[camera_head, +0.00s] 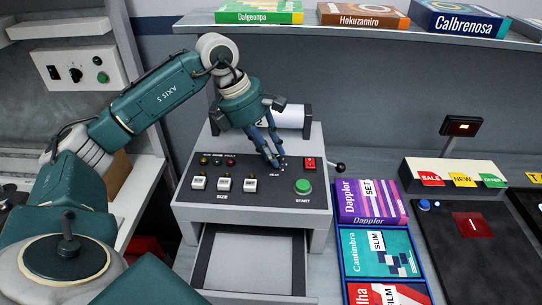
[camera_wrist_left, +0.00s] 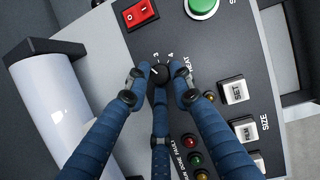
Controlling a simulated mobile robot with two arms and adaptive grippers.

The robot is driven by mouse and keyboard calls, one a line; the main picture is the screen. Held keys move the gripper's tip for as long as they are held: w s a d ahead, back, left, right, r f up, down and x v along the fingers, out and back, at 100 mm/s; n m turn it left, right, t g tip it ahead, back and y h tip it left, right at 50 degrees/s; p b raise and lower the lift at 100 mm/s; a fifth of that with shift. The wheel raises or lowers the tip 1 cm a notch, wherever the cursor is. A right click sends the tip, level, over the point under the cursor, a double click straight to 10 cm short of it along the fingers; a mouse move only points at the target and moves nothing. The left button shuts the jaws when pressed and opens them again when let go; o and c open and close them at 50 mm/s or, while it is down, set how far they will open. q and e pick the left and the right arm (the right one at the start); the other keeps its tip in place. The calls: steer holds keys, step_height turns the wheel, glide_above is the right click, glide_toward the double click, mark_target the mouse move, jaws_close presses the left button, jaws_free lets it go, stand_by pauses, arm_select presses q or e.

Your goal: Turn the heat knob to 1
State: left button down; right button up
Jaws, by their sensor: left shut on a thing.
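The heat knob (camera_wrist_left: 157,71) is small and dark with a pale mark, on the dark panel of a grey machine (camera_head: 321,215). The figures 3 and 4 and the word HEAT show beside it in the left wrist view; other figures are hidden by the fingers. My left gripper (camera_head: 274,160) comes down from above, and its blue fingers are closed around the knob. In the left wrist view the fingertips (camera_wrist_left: 161,78) sit around it. In the head view the fingers hide most of the knob. My right gripper is not in view.
A red switch (camera_head: 310,163) and a green START button (camera_head: 303,186) sit right of the knob. White SIZE buttons (camera_head: 223,184) and small lamps (camera_head: 217,161) sit left. A white roll (camera_head: 284,116) stands behind. Boxed items (camera_head: 372,202) lie right of the machine.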

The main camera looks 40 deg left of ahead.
arm_select(q)
steer(key=n+b, duration=0.1)
steer(key=n, duration=0.1)
steer(key=shift+s+d+n+t+y, duration=0.1)
steer(key=shift+d+n+t+y, duration=0.05)
steer(key=shift+n+t+y, duration=0.25)
steer(key=n+y, duration=0.1)
steer(key=n, duration=0.1)
steer(key=shift+d+n+b, duration=0.15)
steer(key=shift+n+b, duration=0.25)
steer(key=n+y, duration=0.1)
steer(key=n, duration=0.2)
steer(key=shift+d+r+t+b, duration=0.1)
steer(key=shift+d+t+b, duration=0.05)
steer(key=shift+t+b, duration=0.2)
steer(key=shift+n+y, duration=0.7)
steer(key=shift+n, duration=0.9)
steer(key=shift+r, duration=0.1)
steer(key=c, duration=1.5)
jaws_free()
steer(key=shift+c, duration=0.2)
steer(key=shift+d, duration=0.1)
